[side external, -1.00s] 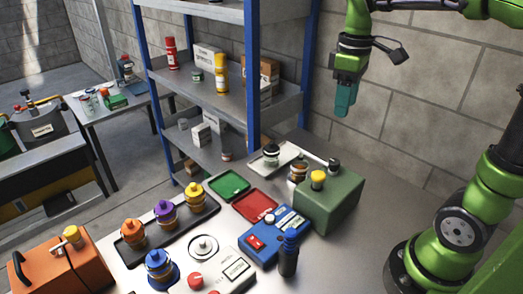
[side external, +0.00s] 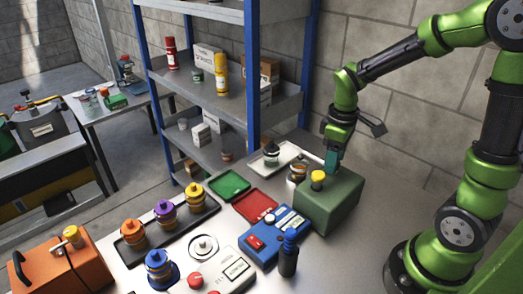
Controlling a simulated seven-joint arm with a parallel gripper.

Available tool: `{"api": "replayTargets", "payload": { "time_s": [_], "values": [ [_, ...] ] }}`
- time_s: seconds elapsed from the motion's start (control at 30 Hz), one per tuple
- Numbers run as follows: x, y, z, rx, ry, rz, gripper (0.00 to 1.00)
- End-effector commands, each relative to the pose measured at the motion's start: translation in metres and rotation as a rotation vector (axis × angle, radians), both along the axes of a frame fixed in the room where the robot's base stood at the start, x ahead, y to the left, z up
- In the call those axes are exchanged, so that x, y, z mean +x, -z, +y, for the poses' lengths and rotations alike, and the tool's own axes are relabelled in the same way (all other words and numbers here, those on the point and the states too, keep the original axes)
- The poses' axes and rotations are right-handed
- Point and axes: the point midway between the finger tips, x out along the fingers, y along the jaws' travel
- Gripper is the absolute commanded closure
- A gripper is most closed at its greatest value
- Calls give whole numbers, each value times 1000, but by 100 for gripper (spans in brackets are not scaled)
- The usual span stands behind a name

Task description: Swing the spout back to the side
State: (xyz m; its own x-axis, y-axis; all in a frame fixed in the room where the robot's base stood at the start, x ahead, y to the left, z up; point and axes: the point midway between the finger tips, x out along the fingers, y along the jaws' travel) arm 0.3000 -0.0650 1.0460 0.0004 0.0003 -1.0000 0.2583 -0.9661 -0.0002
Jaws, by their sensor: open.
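A dark green box (side external: 335,205) with a yellow cap (side external: 317,179) stands at the back right of the metal table. My gripper (side external: 331,168) has teal fingers and points down at the back left top edge of this box, behind the yellow cap. It is open. Its fingers cover the place of the small dark knob at the back of the box, and I cannot tell whether they touch it. I cannot make out the spout clearly. A jar with an orange band (side external: 297,172) stands beside the box's left side.
A pale tray (side external: 262,167) holding a dark-lidded jar lies behind. A shelf rack (side external: 253,80) stands behind. Table right of the green box is clear.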

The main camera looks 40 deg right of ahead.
Motion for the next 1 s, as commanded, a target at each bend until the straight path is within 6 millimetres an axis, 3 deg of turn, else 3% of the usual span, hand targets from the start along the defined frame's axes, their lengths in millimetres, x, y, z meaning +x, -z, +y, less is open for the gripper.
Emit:
{"api": "replayTargets", "payload": {
  "time_s": [0.2, 0.57, 1.0],
  "values": [
    [0, 0, 0, 0, 0, 0, 44],
    [0, 0, 0, 0, 0, 0, 99],
    [0, -1, 0, 0, 28, 0, 100]
  ]
}}
